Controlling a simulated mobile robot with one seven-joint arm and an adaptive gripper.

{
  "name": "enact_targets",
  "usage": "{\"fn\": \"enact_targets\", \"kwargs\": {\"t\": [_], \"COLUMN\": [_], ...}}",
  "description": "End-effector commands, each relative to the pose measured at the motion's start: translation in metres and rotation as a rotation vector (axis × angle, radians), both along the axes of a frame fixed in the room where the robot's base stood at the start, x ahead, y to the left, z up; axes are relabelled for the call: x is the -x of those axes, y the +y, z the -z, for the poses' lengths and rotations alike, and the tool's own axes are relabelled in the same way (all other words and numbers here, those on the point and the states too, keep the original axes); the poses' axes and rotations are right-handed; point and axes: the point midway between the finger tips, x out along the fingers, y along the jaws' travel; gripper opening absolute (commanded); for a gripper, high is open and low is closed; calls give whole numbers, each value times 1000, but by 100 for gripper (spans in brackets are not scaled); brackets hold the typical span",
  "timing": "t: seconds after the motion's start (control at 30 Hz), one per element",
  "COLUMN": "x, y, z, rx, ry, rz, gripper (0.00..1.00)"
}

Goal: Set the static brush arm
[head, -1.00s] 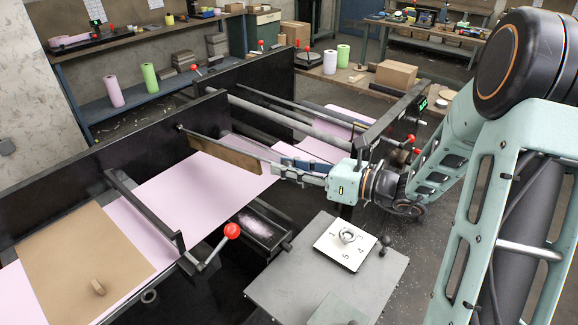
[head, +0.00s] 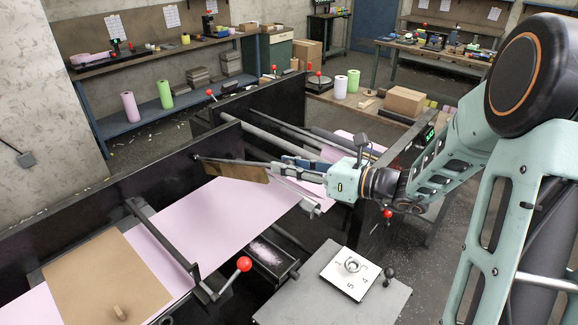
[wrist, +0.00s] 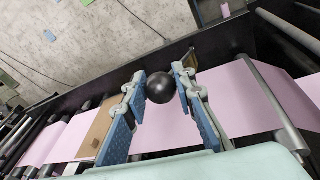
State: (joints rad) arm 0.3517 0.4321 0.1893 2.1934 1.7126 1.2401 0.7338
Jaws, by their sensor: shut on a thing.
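The static brush arm (head: 222,161) is a dark bar reaching out from the black side plate over the pink web (head: 205,215), with a brown brush strip (head: 240,174) hanging along it. My gripper (head: 275,170) is at the bar's outer end. In the wrist view a black ball knob (wrist: 160,88) sits between the fingertips of my gripper (wrist: 162,82), which are shut on it. The knob is hidden by the fingers in the head view. The strip hangs above the web; whether it touches the web I cannot tell.
A red-knobbed lever (head: 244,264) stands at the front frame. A numbered plate (head: 350,273) with a ring lies on the grey table (head: 330,300), beside a small black knob (head: 389,272). A dark tray (head: 272,257) sits below the web. Black side plates (head: 100,215) bound the machine.

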Motion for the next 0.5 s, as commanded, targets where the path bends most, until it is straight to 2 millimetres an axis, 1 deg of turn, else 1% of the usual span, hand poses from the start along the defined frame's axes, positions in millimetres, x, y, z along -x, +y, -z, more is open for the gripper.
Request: {"fn": "enact_targets", "kwargs": {"t": [0.03,0.07,0.2,0.5], "x": [-4,-4,-3,-2], "y": [2,2,2,0], "z": [-12,-12,-10,-7], "rx": [-14,-14,-10,-7], "ry": [-23,-23,-18,-13], "rz": [-1,-1,-1,0], "gripper": [0,26,42,42]}}
